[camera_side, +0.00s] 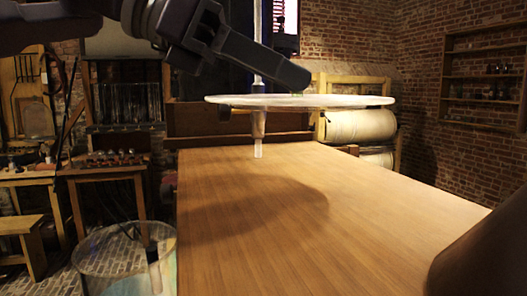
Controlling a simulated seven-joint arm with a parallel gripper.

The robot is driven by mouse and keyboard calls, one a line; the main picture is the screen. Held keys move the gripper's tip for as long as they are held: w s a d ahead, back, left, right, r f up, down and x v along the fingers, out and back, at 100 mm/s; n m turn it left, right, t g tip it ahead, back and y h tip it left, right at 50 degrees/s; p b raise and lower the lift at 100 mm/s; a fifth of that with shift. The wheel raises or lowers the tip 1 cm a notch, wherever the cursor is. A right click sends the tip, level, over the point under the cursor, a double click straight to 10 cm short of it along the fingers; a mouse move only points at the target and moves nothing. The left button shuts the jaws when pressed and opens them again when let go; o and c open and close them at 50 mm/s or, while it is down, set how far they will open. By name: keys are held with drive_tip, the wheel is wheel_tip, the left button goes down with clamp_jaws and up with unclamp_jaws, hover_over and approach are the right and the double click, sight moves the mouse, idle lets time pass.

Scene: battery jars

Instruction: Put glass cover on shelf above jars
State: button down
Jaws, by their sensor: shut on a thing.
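A pale, flat round glass cover (345,101) hangs level above a broad wooden board (330,195), clear of it, with a shadow below. My gripper (298,90) reaches down from the upper left and is shut at the cover's top, near its middle; a small greenish bit shows at the fingertips. A thin upright rod (258,125) with a pale lower end lines up with the cover's left part; I cannot tell whether it passes through. A glass jar (103,262) stands at lower left, lower than the board, with a rod inside.
A dark rounded object (485,255) cuts into the lower right. Wall shelves (485,75) hang on the brick wall at right. A white roll (360,125) lies behind the board. A workbench (105,168) stands at left. The board's middle is bare.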

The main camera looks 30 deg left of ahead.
wheel_tip(320, 180, down, 10)
drive_tip(key=shift+w+r, duration=0.1)
drive_tip(key=c, duration=1.2)
unclamp_jaws()
drive_tip(key=shift+o, duration=0.2)
